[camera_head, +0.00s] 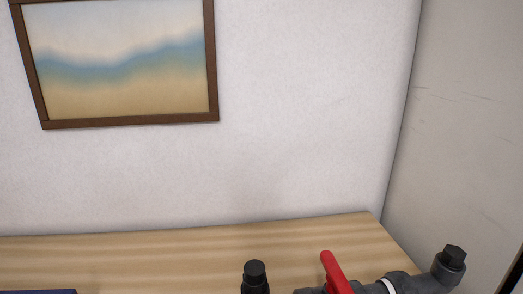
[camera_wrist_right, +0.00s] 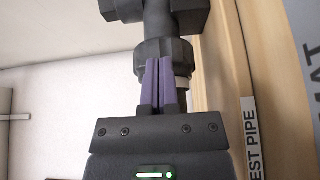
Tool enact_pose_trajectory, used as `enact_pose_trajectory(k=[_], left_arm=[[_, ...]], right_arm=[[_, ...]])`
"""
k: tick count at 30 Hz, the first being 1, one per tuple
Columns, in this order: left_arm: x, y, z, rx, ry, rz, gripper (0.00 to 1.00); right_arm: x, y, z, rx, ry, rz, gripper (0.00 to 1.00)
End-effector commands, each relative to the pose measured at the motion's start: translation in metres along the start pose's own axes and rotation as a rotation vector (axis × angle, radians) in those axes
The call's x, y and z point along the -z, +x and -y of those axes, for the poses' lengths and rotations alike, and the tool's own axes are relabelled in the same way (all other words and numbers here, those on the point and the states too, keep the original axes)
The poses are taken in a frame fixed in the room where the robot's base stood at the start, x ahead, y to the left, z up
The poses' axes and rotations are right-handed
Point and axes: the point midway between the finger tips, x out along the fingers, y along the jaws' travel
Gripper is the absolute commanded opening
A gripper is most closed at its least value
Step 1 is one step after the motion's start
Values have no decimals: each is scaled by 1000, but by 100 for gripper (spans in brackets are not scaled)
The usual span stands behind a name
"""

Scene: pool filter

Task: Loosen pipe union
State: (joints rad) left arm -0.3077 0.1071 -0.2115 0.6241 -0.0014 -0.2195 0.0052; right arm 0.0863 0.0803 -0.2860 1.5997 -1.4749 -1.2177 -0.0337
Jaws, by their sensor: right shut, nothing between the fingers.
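In the right wrist view a dark grey pipe runs down from the top into a wider ribbed collar, which looks like the pipe union nut (camera_wrist_right: 165,48). My right gripper (camera_wrist_right: 160,62) has purple fingers pressed together, with nothing between them. The fingertips overlap the lower edge of the collar in the picture; I cannot tell whether they touch it. In the head view, dark grey piping (camera_head: 398,281) with a red handle (camera_head: 333,272) and a white ring shows at the bottom edge, mostly cut off. Neither gripper shows in the head view.
A wooden surface (camera_head: 180,262) meets the white wall, with a side wall at the right. A black capped fitting (camera_head: 255,274) stands left of the red handle. A label reading "EST PIPE" (camera_wrist_right: 250,135) lies beside my right gripper. A framed picture (camera_head: 125,60) hangs above.

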Motion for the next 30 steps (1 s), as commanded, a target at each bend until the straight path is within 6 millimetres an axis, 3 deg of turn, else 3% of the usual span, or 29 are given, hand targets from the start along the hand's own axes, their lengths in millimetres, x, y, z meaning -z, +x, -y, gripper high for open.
enact_pose_trajectory(k=[5, 16, 30], left_arm=[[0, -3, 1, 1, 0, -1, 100], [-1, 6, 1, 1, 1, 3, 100], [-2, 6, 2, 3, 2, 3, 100]], right_arm=[[-4, -6, 0, 2, 1, 1, 0], [22, -53, 1, 2, 0, 1, 0], [23, -56, 0, 1, -1, 2, 0]])
